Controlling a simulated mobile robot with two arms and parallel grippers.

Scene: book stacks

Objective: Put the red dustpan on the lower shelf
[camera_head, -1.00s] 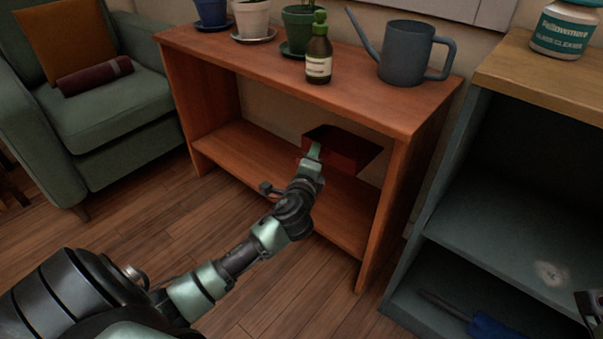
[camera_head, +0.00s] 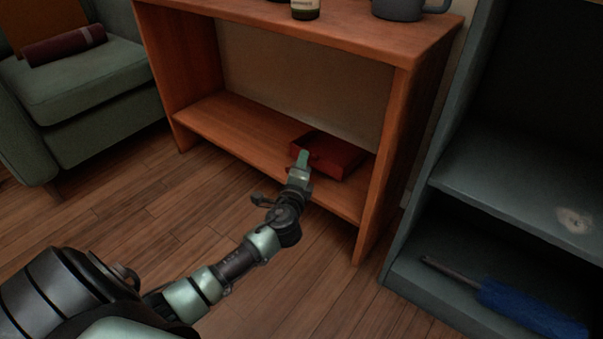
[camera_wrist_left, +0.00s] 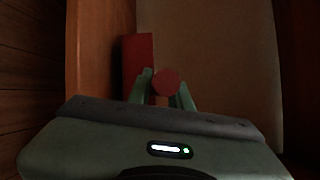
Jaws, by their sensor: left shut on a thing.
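The red dustpan (camera_head: 337,155) is at the lower shelf (camera_head: 240,132) of the wooden unit, toward its right end. It looks level and low over the board; I cannot tell whether it rests fully on it. My left gripper (camera_head: 301,162) reaches in from the front and is shut on the dustpan's handle. In the left wrist view the round red handle end (camera_wrist_left: 166,82) sits between the fingers, with part of the red pan (camera_wrist_left: 138,60) behind it. The gripper hides part of the handle. My right gripper is not in view.
The unit's right side panel (camera_head: 385,150) stands close beside the dustpan. The left part of the lower shelf is bare. A dark bottle (camera_head: 305,8) and a grey watering can (camera_head: 398,8) stand on top. A grey cabinet (camera_head: 500,190) holds a blue-headed tool (camera_head: 525,305). A green armchair (camera_head: 85,85) is left.

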